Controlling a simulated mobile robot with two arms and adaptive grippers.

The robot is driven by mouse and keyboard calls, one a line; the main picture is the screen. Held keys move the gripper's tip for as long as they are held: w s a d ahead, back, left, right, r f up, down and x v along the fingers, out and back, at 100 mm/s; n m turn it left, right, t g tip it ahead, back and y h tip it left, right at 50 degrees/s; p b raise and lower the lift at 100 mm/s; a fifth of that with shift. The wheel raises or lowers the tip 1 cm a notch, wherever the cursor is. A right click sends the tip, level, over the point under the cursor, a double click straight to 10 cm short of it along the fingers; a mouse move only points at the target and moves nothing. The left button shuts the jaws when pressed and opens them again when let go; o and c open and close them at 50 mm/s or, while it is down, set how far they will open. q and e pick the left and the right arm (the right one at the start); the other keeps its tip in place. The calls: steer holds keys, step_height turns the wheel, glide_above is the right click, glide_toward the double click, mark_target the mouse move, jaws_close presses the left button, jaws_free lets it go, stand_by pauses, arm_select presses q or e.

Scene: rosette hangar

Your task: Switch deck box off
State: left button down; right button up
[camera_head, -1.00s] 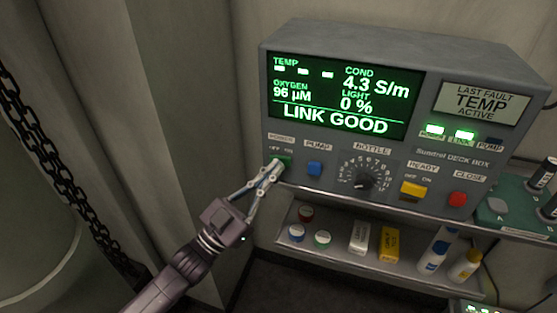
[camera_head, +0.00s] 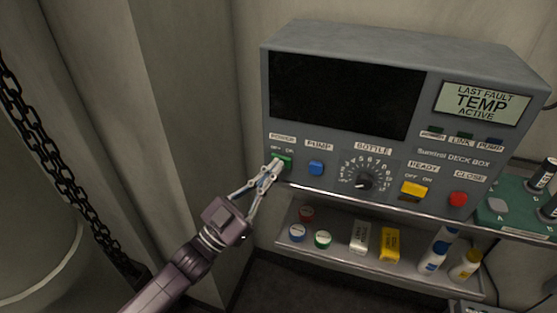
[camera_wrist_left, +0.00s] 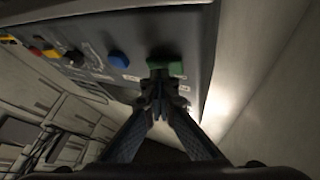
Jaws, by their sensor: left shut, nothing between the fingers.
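The grey deck box (camera_head: 300,55) stands on a shelf, and its large main screen (camera_head: 345,95) is black. The small screen (camera_head: 484,103) reads "LAST FAULT TEMP ACTIVE". The power, link and pump lamps (camera_head: 462,139) are dark. The green power switch (camera_head: 284,161) is at the front's lower left, under its POWER label. My left gripper (camera_head: 275,167) is shut and empty, its tips at the switch and partly covering it. In the left wrist view the fingertips (camera_wrist_left: 160,78) meet at the green switch (camera_wrist_left: 172,68); I cannot tell whether they touch it. My right gripper does not show.
To the right of the switch are a blue pump button (camera_head: 316,168), a bottle dial (camera_head: 364,183), a yellow ready switch (camera_head: 413,189) and a red close button (camera_head: 458,199). Small jars and bottles stand on the lower shelf (camera_head: 340,258). A chain (camera_head: 45,160) hangs at the left.

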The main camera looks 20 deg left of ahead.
arm_select(q)
steer(key=shift+s+d+r, duration=0.1)
steer(key=shift+s+d+p, duration=0.15)
steer(key=shift+d+p, duration=0.05)
steer(key=shift+p, duration=0.1)
steer(key=shift+s, duration=0.25)
steer(key=shift+s+d+p, duration=0.2)
steer(key=shift+s+p, duration=0.7)
steer(key=shift+s, duration=1.45)
